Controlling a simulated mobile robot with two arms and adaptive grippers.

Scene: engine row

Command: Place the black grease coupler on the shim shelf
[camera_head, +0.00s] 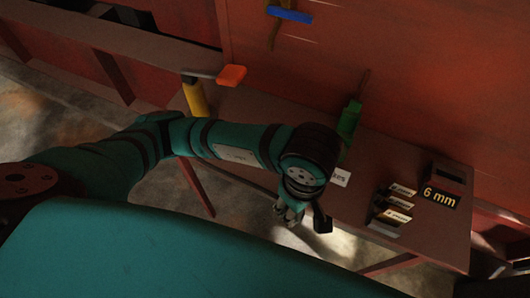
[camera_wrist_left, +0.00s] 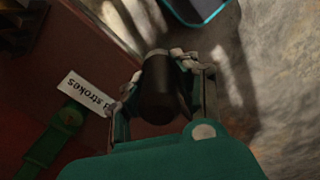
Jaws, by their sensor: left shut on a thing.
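My left gripper (camera_head: 290,212) is beyond the front edge of the brown bench, above the floor. It is shut on a black, rounded cylindrical thing, which looks like the grease coupler (camera_head: 322,218). In the left wrist view the black coupler (camera_wrist_left: 160,90) sits between the two fingers of the left gripper (camera_wrist_left: 168,58). Which fixture is the shim shelf is not certain; small stepped holders with thickness labels (camera_head: 395,206) and a dark holder marked 6 mm (camera_head: 440,196) stand at the bench's right end. My right gripper is not in view.
The brown bench (camera_head: 260,118) runs along a red wall. On it are a yellow cylinder (camera_head: 195,97), an orange block (camera_head: 232,75), a green tool (camera_head: 349,121) and a white label reading "strokes" (camera_wrist_left: 87,93). A blue-handled tool (camera_head: 290,15) hangs on the wall.

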